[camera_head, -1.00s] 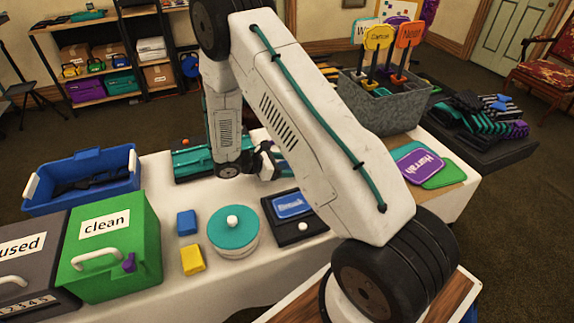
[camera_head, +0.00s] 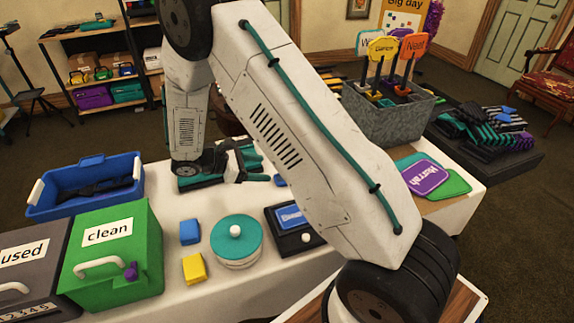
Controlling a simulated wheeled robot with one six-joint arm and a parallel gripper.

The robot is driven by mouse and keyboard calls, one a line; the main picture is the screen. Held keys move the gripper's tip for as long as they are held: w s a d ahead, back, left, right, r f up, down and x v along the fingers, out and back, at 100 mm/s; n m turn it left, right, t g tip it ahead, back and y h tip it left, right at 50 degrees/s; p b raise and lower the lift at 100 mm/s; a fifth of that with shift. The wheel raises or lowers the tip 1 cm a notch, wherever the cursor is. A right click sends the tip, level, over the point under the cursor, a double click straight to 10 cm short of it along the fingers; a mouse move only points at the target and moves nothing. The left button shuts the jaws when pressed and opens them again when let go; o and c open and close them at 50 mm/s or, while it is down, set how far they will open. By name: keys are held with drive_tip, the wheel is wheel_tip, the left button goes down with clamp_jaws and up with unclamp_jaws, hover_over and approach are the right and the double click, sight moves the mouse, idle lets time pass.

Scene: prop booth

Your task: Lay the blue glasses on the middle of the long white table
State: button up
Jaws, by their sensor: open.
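The long white table (camera_head: 205,215) runs across the view, with bare cloth around its middle. Nothing is clearly seen between the fingers. No other blue glasses can be made out.
A blue bin (camera_head: 37,202) with dark items stands left, beside the green "clean" box (camera_head: 140,262) and grey "used" box (camera_head: 22,280). Blue (camera_head: 190,232) and yellow blocks (camera_head: 194,268), a teal-lidded pot (camera_head: 236,252) and a black sign box (camera_head: 285,242) occupy the near middle.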

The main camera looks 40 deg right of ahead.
drive_tip(key=s+r+m+y, duration=0.35)
drive_tip(key=s+r, duration=0.35)
drive_tip(key=r, duration=0.3)
drive_tip(key=s+r+m+y, duration=0.3)
drive_tip(key=s+r+m, duration=0.3)
drive_tip(key=r, duration=0.5)
drive_tip(key=s+a+r+m+t+y, duration=0.2)
drive_tip(key=s+a+y, duration=0.1)
drive_tip(key=s, duration=0.5)
drive_tip(key=s+a+r+m+t+y, duration=0.2)
drive_tip(key=s+a+r+t+y, duration=0.1)
drive_tip(key=s, duration=0.5)
drive_tip(key=shift+s+r, duration=0.15)
drive_tip(key=shift+s, duration=0.2)
drive_tip(key=shift+a+m, duration=0.1)
drive_tip(key=shift+m, duration=0.15)
